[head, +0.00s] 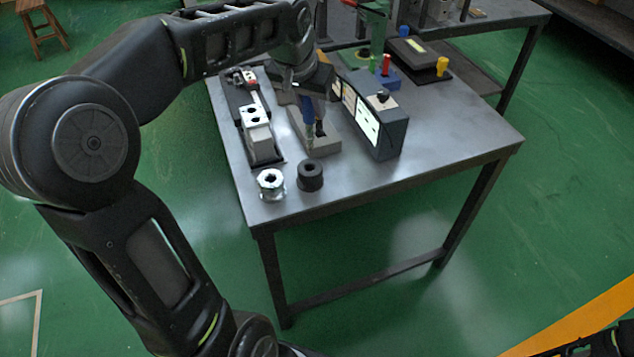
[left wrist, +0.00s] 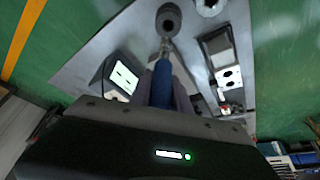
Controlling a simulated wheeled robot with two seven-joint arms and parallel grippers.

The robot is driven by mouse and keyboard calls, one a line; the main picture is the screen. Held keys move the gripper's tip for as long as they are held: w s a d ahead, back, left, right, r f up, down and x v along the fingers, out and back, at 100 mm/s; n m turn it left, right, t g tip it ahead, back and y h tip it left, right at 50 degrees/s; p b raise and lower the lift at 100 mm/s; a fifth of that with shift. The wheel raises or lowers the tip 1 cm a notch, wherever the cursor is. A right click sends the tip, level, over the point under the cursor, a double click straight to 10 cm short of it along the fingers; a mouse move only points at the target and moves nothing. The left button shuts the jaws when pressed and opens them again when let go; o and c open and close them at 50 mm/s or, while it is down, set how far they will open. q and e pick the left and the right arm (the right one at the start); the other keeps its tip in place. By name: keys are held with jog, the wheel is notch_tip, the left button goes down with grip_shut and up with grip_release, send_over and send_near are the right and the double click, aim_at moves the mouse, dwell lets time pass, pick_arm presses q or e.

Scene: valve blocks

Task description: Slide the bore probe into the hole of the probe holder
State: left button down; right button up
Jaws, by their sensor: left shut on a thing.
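The bore probe (head: 309,115) has a blue handle and a thin metallic lower end. My left gripper (head: 307,93) is shut on it and holds it roughly upright above the table. In the left wrist view the blue handle (left wrist: 161,84) runs away from my gripper, its metal tip pointing towards a black ring. A low grey block (head: 325,146), which looks like the probe holder, sits right beneath the probe. The probe and gripper cover part of this block, so its hole is not clear. I cannot tell whether the tip touches it. My right gripper is not in view.
A valve block in a black tray (head: 264,145) lies left, a display box (head: 389,134) right. A blue stand (head: 384,79) is behind. The table's right side is clear.

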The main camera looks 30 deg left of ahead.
aim_at(312, 144)
pick_arm(q)
jog(key=shift+a, duration=0.2)
jog(key=shift+d+f, duration=0.15)
notch_tip(312, 144, down, 6)
jog(key=shift+f, duration=0.1)
jog(key=shift+f, duration=1.8)
jog(key=shift+f, duration=0.15)
jog(key=c, duration=1.2)
grip_release()
